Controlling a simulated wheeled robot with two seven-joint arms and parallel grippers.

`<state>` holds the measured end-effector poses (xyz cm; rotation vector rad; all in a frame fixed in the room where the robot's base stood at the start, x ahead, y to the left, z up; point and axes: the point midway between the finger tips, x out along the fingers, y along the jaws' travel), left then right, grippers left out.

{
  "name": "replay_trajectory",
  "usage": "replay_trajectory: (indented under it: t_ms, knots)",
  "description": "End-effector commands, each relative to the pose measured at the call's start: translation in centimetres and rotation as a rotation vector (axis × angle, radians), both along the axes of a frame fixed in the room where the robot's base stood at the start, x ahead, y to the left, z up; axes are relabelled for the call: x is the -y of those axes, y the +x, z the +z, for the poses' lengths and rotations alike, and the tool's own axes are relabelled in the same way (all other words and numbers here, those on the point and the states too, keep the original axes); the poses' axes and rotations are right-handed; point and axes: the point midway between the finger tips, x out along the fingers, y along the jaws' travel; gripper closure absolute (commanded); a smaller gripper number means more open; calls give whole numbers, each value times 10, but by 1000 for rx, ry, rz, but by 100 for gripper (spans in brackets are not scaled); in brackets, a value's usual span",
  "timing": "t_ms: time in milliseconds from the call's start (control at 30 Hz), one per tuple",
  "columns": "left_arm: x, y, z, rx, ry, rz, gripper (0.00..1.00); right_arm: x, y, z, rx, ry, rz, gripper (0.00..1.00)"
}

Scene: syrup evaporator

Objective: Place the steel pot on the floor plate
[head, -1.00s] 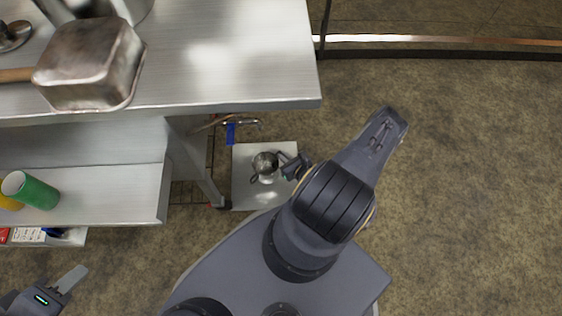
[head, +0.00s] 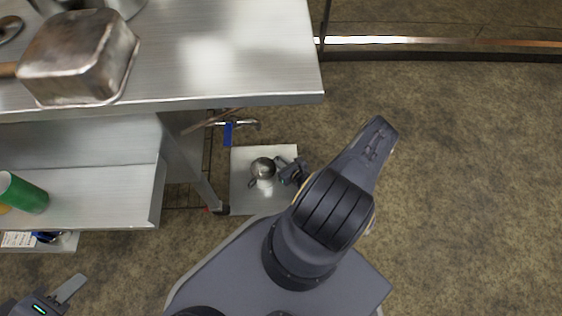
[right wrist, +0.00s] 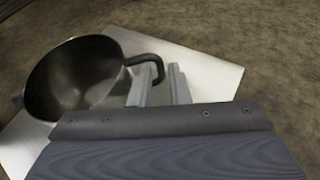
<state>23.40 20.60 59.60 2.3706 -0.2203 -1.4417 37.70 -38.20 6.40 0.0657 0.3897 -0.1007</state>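The steel pot (head: 262,168) is a small dark-grey metal pot with a side handle. It is over the pale square floor plate (head: 240,199) and appears to rest upright on it. The pot (right wrist: 75,77) and plate (right wrist: 208,66) also show in the right wrist view. My right gripper (head: 293,172) is low beside the pot, on its handle side. In the right wrist view its two fingers (right wrist: 161,82) stand a little apart, with the curved handle's end between them and a gap visible. My left gripper (head: 62,292) is at the lower left, partly cut off, away from the pot.
A steel table (head: 220,70) with a lower shelf (head: 110,195) stands at left. A dented metal pan (head: 75,55) lies on top and a green cup (head: 25,193) on the shelf. A blue-handled item (head: 228,133) is near the plate. Floor at right is clear.

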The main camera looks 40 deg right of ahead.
Motion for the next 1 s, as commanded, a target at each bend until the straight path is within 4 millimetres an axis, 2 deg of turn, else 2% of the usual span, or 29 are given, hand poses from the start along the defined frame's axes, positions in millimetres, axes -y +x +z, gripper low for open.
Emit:
replay_trajectory:
  t_ms: [33,100,433,567,800,1000]
  knots:
    - [0,0,0,0,0,0,64,0,0,0,0,0,0,77]
    - [0,0,0,0,0,0,64,0,0,0,0,0,0,71]
    - [0,0,6,0,0,0,64,0,-4,6,-2,0,-1,71]
    - [0,0,16,0,0,0,64,-1,-23,16,-3,1,-3,71]
    - [0,0,36,0,0,0,64,-6,-72,36,-2,1,-3,71]
    - [0,0,44,0,0,0,64,-9,-101,46,-2,0,-2,71]
